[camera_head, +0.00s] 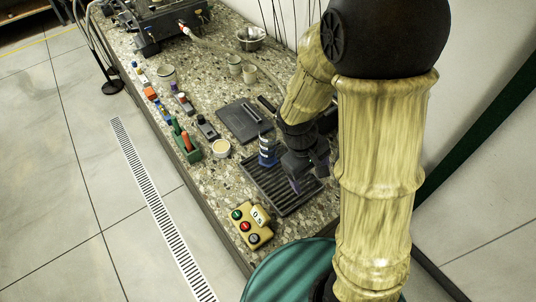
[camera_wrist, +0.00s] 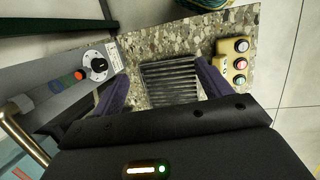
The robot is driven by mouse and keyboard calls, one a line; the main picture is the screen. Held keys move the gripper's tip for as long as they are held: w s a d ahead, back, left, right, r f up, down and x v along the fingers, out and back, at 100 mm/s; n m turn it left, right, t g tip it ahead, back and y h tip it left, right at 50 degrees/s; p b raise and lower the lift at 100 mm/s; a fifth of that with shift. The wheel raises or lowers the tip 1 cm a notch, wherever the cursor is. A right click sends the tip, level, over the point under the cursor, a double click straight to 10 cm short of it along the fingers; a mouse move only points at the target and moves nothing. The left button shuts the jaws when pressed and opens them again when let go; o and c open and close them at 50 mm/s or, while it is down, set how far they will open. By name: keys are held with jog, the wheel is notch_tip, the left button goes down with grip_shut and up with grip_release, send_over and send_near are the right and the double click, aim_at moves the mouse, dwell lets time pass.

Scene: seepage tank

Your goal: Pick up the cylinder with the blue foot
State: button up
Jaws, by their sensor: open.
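A small upright cylinder with white and blue bands and a blue foot (camera_head: 267,152) shows in the head view. It is at the far left part of a dark ribbed rack (camera_head: 282,196). My gripper (camera_head: 308,180) is above the rack, to the right of the cylinder and apart from it. Its purple fingers are spread with nothing seen between them. In the wrist view my gripper (camera_wrist: 162,88) shows the fingers either side of the ribbed rack (camera_wrist: 170,82). The cylinder does not show in the wrist view.
A yellow button box (camera_head: 251,226) stands near the front of the speckled counter (camera_head: 322,205). A pale round dish (camera_head: 221,148), a dark flat plate (camera_head: 243,119) and several small items lie farther back. A grey panel with a knob (camera_wrist: 97,64) is left in the wrist view.

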notch_tip(320, 180, down, 8)
jog(key=w+a+n+h+b, duration=0.2)
jog(key=w+n+h+b, duration=0.1)
jog(key=n+h, duration=0.25)
jog(key=n+t+h+b, duration=0.3)
jog(key=n+t+b, duration=0.3)
jog(key=n+t, duration=0.95)
send_near(263, 153)
jog(key=shift+s+a+r+g, duration=0.1)
jog(key=shift+s+a+g, duration=0.15)
jog(key=shift+s, duration=0.3)
jog(key=shift+s+a+r+g, duration=0.1)
jog(key=shift+s+a+g, duration=0.1)
jog(key=shift+s, duration=0.35)
jog(key=shift+a+n+t+y, duration=0.25)
jog(key=shift+a+n+t, duration=0.05)
jog(key=shift+a, duration=0.1)
jog(key=shift+w, duration=0.1)
jog(key=p+x, duration=0.1)
jog(key=x, duration=1.1)
jog(key=shift+d, duration=0.15)
jog(key=shift+w, duration=0.1)
